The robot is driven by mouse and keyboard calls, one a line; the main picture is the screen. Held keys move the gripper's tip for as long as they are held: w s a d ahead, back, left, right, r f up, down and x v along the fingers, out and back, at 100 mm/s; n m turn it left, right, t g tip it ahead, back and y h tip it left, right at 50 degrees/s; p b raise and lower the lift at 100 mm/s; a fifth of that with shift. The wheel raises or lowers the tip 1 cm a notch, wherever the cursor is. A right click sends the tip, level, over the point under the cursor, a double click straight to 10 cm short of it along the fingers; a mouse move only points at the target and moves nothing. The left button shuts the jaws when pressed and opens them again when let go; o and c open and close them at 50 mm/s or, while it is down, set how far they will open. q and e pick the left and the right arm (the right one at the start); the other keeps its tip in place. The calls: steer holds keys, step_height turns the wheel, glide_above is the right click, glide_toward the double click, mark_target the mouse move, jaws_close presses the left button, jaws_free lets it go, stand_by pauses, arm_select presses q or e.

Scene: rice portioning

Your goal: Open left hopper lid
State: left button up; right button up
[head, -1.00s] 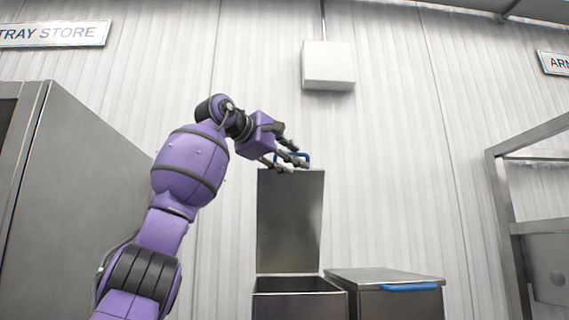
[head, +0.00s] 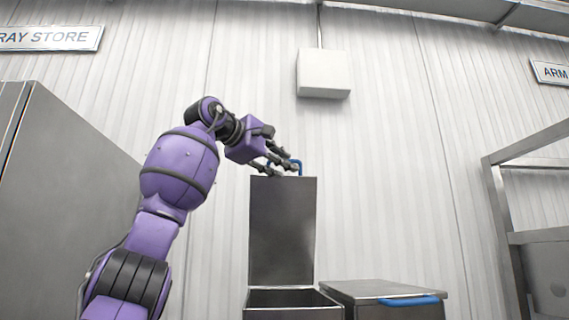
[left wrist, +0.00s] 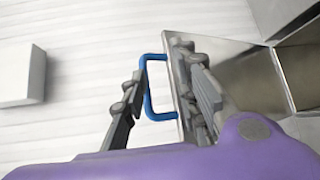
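The left hopper lid (head: 282,230) stands upright, raised from the back of the left hopper (head: 290,299), whose mouth is open. A blue handle (head: 300,168) is at the lid's top edge. My left gripper (head: 288,163) is at that handle, its fingers apart. In the left wrist view, the gripper (left wrist: 160,68) has one finger on each side of the blue handle (left wrist: 149,100), with a clear gap, and the right finger overlaps the lid (left wrist: 240,70). Whether a finger touches the handle or lid I cannot tell. My right gripper is not in view.
The right hopper (head: 385,292) is closed, with a blue handle (head: 408,301) at its front. A large metal cabinet (head: 70,200) stands at the left, a metal frame (head: 505,215) at the right. A white box (head: 323,73) hangs on the wall above the lid.

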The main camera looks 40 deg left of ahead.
arm_select(q)
steer(key=s+d+r, duration=0.1)
steer(key=s, duration=1)
steer(key=shift+r, duration=0.35)
